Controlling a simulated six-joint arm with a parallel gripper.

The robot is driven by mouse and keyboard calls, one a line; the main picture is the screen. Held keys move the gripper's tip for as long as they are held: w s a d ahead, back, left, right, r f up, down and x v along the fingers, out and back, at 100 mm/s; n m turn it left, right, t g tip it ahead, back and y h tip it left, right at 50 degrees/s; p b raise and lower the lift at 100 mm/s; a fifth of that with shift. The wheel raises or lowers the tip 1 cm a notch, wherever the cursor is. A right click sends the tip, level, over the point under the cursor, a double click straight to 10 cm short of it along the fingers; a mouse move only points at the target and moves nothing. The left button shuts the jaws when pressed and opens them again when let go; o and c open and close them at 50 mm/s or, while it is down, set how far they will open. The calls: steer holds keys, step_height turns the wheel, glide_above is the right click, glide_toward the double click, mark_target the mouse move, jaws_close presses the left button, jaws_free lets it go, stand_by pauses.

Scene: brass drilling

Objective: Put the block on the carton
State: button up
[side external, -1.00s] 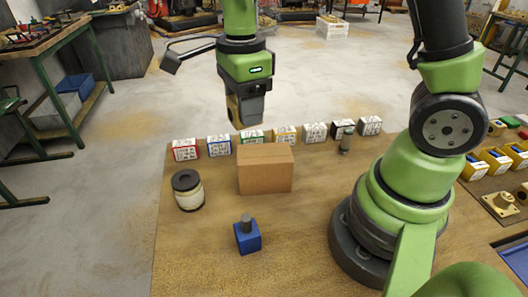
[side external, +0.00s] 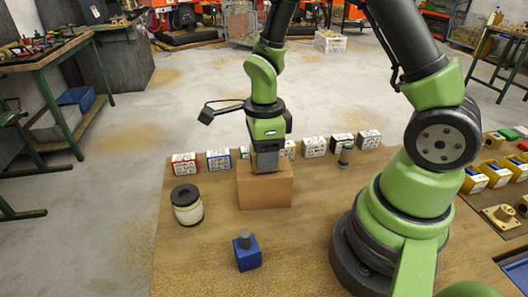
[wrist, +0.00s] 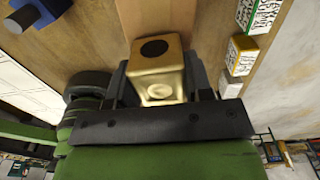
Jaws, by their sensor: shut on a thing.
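A brass block (wrist: 160,70) with a dark round mark on its face is between the jaws of my gripper (wrist: 165,92) in the wrist view. My gripper is shut on it. In the side external view my gripper (side external: 266,165) is over the brown carton (side external: 265,191), low at its top. The block is hardly visible there, and I cannot tell whether it touches the carton. The carton stands on the wooden table and also shows beyond the block in the wrist view (wrist: 155,18).
A row of labelled boxes (side external: 314,147) stands behind the carton, with a small metal post (side external: 345,155) near its right end. A blue block with a grey knob (side external: 247,252) stands in front. The front left table (side external: 195,255) is clear.

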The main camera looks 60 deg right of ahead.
steer(key=shift+f, duration=0.15)
steer(key=o, duration=1.3)
steer(key=shift+f, duration=0.1)
step_height(320, 180, up, 12)
steer(key=shift+f, duration=0.25)
steer(key=s+a+r+n+t, duration=0.1)
steer(key=s+r+n+t, duration=0.1)
steer(key=n, duration=0.5)
steer(key=s+a+r+n+t+y, duration=0.1)
steer(key=s+r+n, duration=0.3)
steer(key=n, duration=0.4)
steer(key=s+a+r+n+t+y, duration=0.1)
steer(key=s+a+r+n+t, duration=0.1)
steer(key=n, duration=0.6)
steer(key=shift+s+r+t, duration=0.45)
steer(key=shift+s+t, duration=0.1)
steer(key=shift+s, duration=0.25)
steer(key=shift+s+r+t, duration=0.45)
steer(key=shift+s+t, duration=0.1)
steer(key=shift+s, duration=0.25)
